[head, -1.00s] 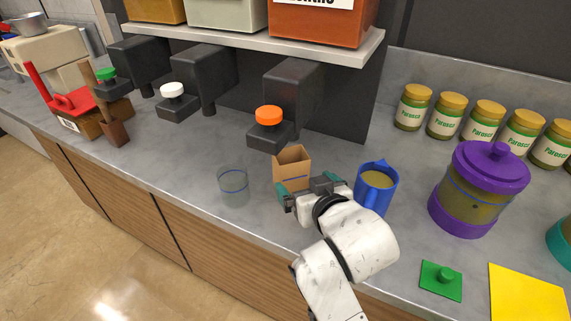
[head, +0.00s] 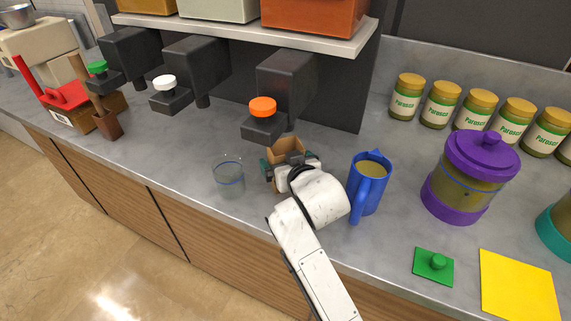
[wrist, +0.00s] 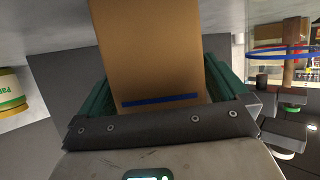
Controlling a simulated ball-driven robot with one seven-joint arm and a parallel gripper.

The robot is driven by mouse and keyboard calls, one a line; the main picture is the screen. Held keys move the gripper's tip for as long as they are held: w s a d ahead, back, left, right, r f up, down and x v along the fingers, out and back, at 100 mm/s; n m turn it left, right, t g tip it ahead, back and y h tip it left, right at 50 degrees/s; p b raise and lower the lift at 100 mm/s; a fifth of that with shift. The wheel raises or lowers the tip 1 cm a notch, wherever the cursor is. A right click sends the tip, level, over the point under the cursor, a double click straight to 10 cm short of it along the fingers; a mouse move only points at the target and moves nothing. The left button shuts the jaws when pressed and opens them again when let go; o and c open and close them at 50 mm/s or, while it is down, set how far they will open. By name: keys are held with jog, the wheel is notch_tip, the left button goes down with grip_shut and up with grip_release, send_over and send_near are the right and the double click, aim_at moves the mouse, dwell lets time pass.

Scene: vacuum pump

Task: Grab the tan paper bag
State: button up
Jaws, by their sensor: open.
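The tan paper bag (head: 287,146) stands open-topped on the grey counter, below the orange-capped dispenser. In the wrist view the bag (wrist: 148,50) fills the middle, with a dark blue stripe low on its near face. My gripper (head: 285,168) is open, with its green fingers on either side of the bag. In the wrist view the fingers of my gripper (wrist: 158,100) flank the bag's sides. Whether they touch it I cannot tell. My gripper hides the bag's lower part in the head view.
A clear glass (head: 229,177) stands close on the left and a blue pitcher (head: 367,184) close on the right. The dispenser with the orange cap (head: 263,108) hangs just behind.

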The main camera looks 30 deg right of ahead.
aim_at(286, 151)
jog(key=shift+c, duration=0.2)
jog(key=c, duration=0.9)
jog(key=shift+r, duration=0.2)
jog(key=shift+r, duration=1.45)
jog(key=shift+s+r, duration=0.1)
jog(key=s+a+b, duration=0.2)
jog(key=s, duration=1.5)
jog(key=shift+s+a, duration=0.25)
jog(key=shift+a, duration=0.1)
